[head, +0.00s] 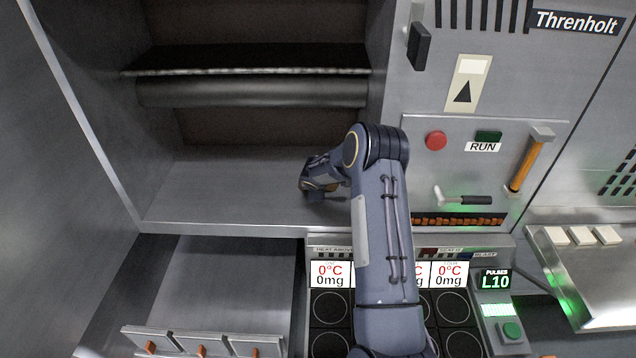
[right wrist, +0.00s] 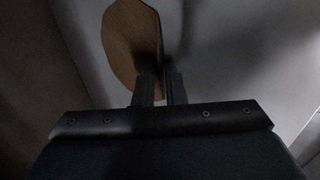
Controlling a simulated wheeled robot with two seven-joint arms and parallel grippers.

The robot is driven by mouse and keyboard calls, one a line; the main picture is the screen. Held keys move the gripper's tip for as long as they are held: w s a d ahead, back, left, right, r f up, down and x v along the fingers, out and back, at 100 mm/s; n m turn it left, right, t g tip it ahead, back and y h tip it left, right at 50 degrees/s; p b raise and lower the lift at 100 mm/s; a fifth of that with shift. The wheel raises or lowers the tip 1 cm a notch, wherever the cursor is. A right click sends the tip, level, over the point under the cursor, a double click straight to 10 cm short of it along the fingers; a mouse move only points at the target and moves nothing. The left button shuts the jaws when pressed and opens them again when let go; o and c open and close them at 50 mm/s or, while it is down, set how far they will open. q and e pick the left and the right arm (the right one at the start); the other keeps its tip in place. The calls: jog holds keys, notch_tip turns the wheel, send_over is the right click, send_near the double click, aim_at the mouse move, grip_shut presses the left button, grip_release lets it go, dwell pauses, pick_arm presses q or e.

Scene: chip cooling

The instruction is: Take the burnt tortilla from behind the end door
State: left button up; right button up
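The tortilla (right wrist: 130,42) is a brown many-sided disc in the right wrist view. It lies just beyond my right fingertips, and its lower edge tapers toward the gap between them. My right gripper (right wrist: 160,88) has its two fingers close together there. I cannot tell whether they grip the tortilla's edge or only straddle it. In the head view my right arm reaches up from the bottom, and its gripper (head: 320,191) is low over the floor of the large left compartment (head: 230,190). The tortilla is not clear in that view. My left gripper is out of view. No door is plainly visible.
A roller (head: 250,92) spans the compartment above. The panel at right has a red button (head: 436,140), a small black-handled lever (head: 470,199) and an orange handle (head: 528,165). Several round cooling spots with displays (head: 449,274) lie below. A metal tray (head: 590,270) stands at right.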

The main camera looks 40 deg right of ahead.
grip_shut()
jog(key=shift+r, duration=0.1)
